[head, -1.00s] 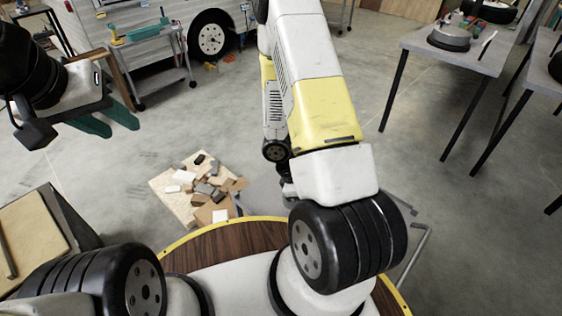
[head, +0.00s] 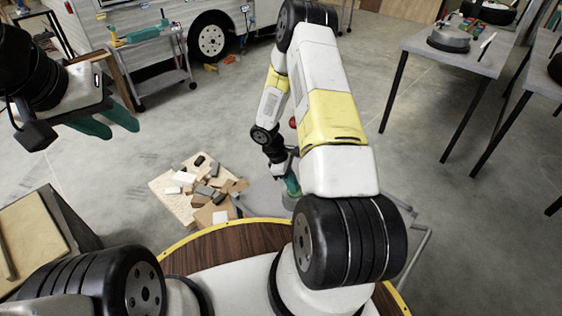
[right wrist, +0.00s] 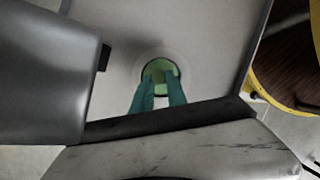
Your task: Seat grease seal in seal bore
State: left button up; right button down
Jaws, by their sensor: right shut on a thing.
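My right gripper (right wrist: 158,88) has teal fingers close together at a round green piece (right wrist: 160,68), apparently the grease seal. A pale round ring surrounds the green piece, apparently the seal bore's rim; I cannot tell whether the seal is in the bore or above it. In the head view my right gripper (head: 292,186) points down beyond the round wooden top and is partly hidden by my own arm. My left gripper (head: 108,123) is empty at the upper left, its teal fingers apart.
A flat grey surface (right wrist: 205,40) lies under my right gripper. A pale board (head: 170,198) with several small blocks is on the floor to its left. Grey tables (head: 462,52) stand at the right, a tool cart (head: 150,60) at the back left. Open floor lies between.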

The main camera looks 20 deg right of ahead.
jog(key=c, duration=1.3)
grip_release()
jog(key=shift+f, duration=0.1)
jog(key=v, duration=0.7)
jog(key=shift+w+r, duration=0.1)
jog(key=shift+r, duration=0.25)
